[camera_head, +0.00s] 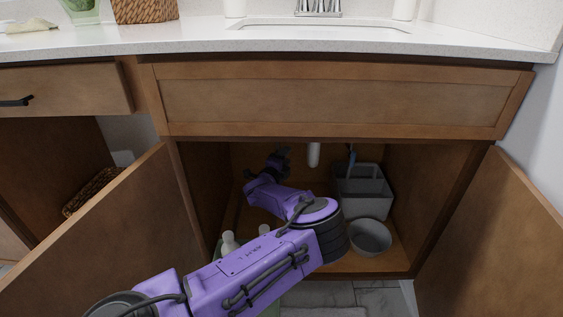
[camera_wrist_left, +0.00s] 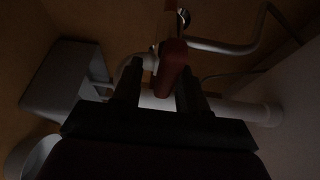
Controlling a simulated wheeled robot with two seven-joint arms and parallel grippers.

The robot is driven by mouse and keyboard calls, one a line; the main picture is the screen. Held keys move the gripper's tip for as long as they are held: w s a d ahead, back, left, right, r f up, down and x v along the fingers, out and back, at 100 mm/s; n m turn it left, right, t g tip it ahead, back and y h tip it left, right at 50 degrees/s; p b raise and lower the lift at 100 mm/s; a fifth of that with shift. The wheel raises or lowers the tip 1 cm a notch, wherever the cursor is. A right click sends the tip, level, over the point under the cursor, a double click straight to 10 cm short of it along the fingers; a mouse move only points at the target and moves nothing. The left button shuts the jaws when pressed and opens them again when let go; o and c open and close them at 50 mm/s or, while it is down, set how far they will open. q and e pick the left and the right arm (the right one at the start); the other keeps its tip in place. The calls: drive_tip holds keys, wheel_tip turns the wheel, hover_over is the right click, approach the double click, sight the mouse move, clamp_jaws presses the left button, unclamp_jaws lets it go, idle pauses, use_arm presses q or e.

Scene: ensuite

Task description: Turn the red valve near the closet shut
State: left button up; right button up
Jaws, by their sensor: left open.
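The red valve handle (camera_wrist_left: 170,68) shows in the dark left wrist view, between the two fingers of my left gripper (camera_wrist_left: 159,76). The fingers are open, one on each side of it; whether either touches it is too dark to tell. In the head view my left arm reaches into the open cabinet under the sink, with the left gripper (camera_head: 280,158) near the back. The red valve does not show in the head view. My right gripper is not in view.
White pipes (camera_wrist_left: 225,47) run close around the valve. A grey caddy (camera_head: 362,192) and a grey bowl (camera_head: 369,238) stand at the cabinet's right, white bottles (camera_head: 229,243) at its left. Open doors (camera_head: 110,240) flank the opening, with the counter (camera_head: 200,40) above.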

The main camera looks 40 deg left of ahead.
use_arm(q)
drive_tip(key=p+v, duration=0.3)
drive_tip(key=v, duration=0.6)
drive_tip(key=shift+s, duration=0.3)
drive_tip(key=shift+d+r, duration=0.1)
